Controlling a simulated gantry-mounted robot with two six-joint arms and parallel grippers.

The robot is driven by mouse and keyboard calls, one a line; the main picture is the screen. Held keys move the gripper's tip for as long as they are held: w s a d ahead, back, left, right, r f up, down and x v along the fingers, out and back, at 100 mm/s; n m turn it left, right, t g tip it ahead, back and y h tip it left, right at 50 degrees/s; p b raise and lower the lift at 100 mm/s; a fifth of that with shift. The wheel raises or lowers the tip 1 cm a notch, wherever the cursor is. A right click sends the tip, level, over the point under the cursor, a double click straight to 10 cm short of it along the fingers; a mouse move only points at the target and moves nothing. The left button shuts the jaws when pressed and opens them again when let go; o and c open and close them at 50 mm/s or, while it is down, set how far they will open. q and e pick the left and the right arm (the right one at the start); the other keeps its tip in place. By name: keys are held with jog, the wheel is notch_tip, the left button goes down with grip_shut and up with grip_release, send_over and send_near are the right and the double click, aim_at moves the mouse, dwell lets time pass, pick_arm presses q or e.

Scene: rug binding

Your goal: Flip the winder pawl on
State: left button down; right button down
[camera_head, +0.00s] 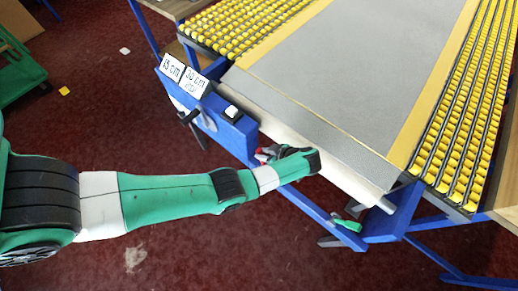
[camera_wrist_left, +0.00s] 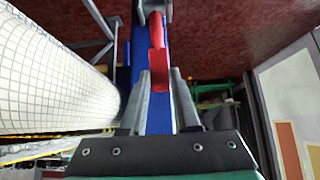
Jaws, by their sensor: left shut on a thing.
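A red lever, which looks like the winder pawl, shows as a small red piece (camera_head: 262,154) beside the roller in the head view. In the left wrist view the red lever (camera_wrist_left: 157,48) runs from a grey fitting down to the fingers along a blue beam. My left gripper (camera_head: 281,152) is at the front of the roller; in its wrist view its two grey fingers (camera_wrist_left: 160,88) are shut on the near end of the red lever. The fingers hide part of that end. My right gripper is not in view.
A pale roller (camera_head: 350,182) runs along the table front, close to my left gripper. A green lever (camera_head: 347,223) sits on the lower blue frame. A blue panel (camera_head: 228,125) with a white switch and two size signs stands left. Grey fabric (camera_head: 340,60) lies between yellow roller tracks.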

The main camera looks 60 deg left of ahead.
pick_arm(q)
jog(key=shift+w+d+f+g+y+b, duration=0.1)
jog(key=shift+w+d+g+y+b, duration=0.25)
jog(key=shift+b, duration=0.65)
jog(key=shift+w+d+r+g+y+b, duration=0.1)
jog(key=shift+d+y+b, duration=0.45)
jog(key=shift+b, duration=0.5)
jog(key=shift+w+d+f+g+y+b, duration=0.15)
jog(key=shift+d+g+y+b, duration=0.25)
jog(key=shift+b, duration=0.6)
jog(key=c, duration=0.6)
grip_release()
jog(key=shift+c, duration=0.2)
